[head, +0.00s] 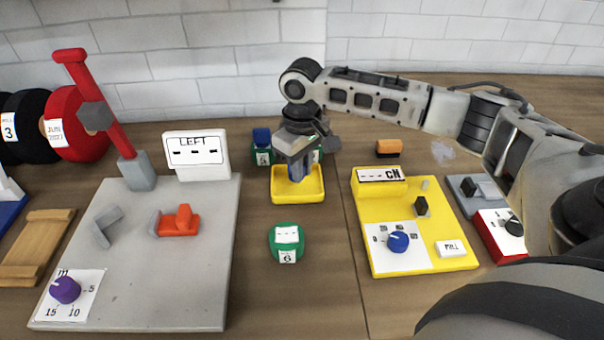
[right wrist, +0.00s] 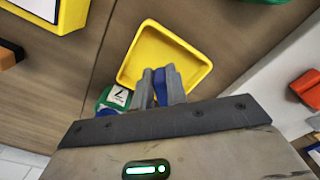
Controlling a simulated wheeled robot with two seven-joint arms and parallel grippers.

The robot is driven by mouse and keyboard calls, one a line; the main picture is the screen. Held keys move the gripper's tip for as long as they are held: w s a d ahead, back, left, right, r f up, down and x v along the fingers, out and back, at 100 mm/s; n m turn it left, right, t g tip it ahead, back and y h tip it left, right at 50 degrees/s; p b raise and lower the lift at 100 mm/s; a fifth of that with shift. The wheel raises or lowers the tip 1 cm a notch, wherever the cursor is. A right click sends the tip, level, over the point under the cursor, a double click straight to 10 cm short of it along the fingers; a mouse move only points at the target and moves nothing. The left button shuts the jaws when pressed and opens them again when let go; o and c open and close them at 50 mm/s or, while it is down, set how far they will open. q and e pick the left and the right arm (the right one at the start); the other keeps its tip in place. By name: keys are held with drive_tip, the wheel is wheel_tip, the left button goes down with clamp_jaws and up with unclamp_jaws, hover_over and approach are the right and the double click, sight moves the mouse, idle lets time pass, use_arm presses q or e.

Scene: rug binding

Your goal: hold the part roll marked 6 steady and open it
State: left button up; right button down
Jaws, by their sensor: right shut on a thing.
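The part roll marked 6 (head: 287,243) is a squat green piece with white labels. It stands alone on the wooden table, in front of the yellow tray (head: 284,197). My right gripper (head: 297,174) is over the yellow tray, behind roll 6 and apart from it. It is shut on a small blue piece (right wrist: 161,88), mostly hidden between the fingers. The tray also shows in the right wrist view (right wrist: 190,48) and looks otherwise empty. I cannot tell whether the blue piece touches it. My left gripper is not in view.
Green rolls marked 5 (head: 263,158) and 7 (right wrist: 117,97) stand behind the tray. A grey board (head: 150,290) with a red lever lies left, a yellow panel (head: 440,228) with knobs right. Table around roll 6 is clear.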

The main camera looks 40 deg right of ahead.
drive_tip(key=shift+f, duration=1.15)
drive_tip(key=shift+f, duration=0.1)
drive_tip(key=c, duration=1.4)
unclamp_jaws()
wheel_tip(320, 180, up, 12)
drive_tip(key=shift+r+b, duration=0.15)
drive_tip(key=shift+b, duration=0.15)
drive_tip(key=shift+s, duration=0.15)
